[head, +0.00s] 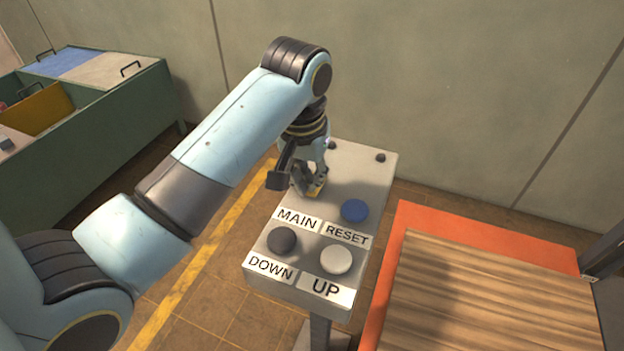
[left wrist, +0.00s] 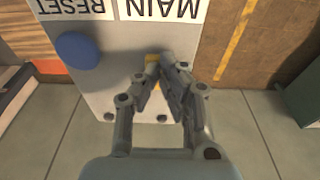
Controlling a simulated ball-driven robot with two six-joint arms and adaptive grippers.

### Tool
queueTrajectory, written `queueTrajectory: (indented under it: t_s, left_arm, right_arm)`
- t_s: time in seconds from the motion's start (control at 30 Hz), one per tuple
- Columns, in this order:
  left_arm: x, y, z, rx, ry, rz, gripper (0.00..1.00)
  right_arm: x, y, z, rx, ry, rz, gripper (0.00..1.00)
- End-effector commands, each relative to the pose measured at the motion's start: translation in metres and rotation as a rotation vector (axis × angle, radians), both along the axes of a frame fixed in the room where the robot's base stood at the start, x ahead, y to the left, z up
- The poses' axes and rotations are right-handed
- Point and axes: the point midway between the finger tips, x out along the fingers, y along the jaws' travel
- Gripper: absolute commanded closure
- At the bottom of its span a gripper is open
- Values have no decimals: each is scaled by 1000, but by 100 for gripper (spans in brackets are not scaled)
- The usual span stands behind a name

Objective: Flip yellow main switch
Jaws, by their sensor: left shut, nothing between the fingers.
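The yellow main switch (head: 315,190) is on the control box (head: 362,170), just behind the MAIN label (head: 297,220). My left gripper (head: 312,188) is over the switch and hides most of it in the head view. In the left wrist view a bit of the yellow switch (left wrist: 152,66) shows at the fingertips of the left gripper (left wrist: 160,68). The fingers are shut with nothing between them. I cannot tell whether they touch the switch, or which way it is set. My right gripper is not in view.
A blue RESET button (head: 355,210), a dark DOWN button (head: 282,240) and a white UP button (head: 336,259) share the box top. An orange platform with a wooden top (head: 480,300) stands right. A green bin (head: 110,110) stands at the left, by the wall.

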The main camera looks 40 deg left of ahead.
Motion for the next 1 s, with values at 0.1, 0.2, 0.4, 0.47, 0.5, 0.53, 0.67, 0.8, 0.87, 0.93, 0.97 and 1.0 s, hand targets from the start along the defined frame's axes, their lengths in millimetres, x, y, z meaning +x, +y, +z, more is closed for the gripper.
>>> queueTrajectory:
  t_s: [0.1,0.2,0.4,0.47,0.5,0.53,0.67,0.8,0.87,0.93,0.97,1.0]
  left_arm:
    - [0,0,-2,0,0,0,100]
    - [0,0,-4,0,1,0,100]
    - [0,0,-4,0,0,0,100]
    - [0,0,-1,0,0,0,100]
    - [0,0,3,0,-1,0,100]
    - [0,0,6,0,-1,0,100]
    - [0,0,18,0,-1,0,100]
    - [1,0,28,0,-2,0,100]
    - [1,0,34,0,-3,0,100]
    - [1,0,39,0,-2,0,100]
    - [1,0,42,0,-2,0,100]
    - [1,0,46,0,-3,0,100]
  right_arm:
    - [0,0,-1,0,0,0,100]
    - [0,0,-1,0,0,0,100]
    - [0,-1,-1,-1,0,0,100]
    - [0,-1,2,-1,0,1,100]
    - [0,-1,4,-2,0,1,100]
    - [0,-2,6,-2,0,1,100]
    - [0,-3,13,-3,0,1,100]
    - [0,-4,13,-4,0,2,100]
    - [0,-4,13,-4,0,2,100]
    - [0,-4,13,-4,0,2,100]
    - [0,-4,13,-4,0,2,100]
    - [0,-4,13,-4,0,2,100]
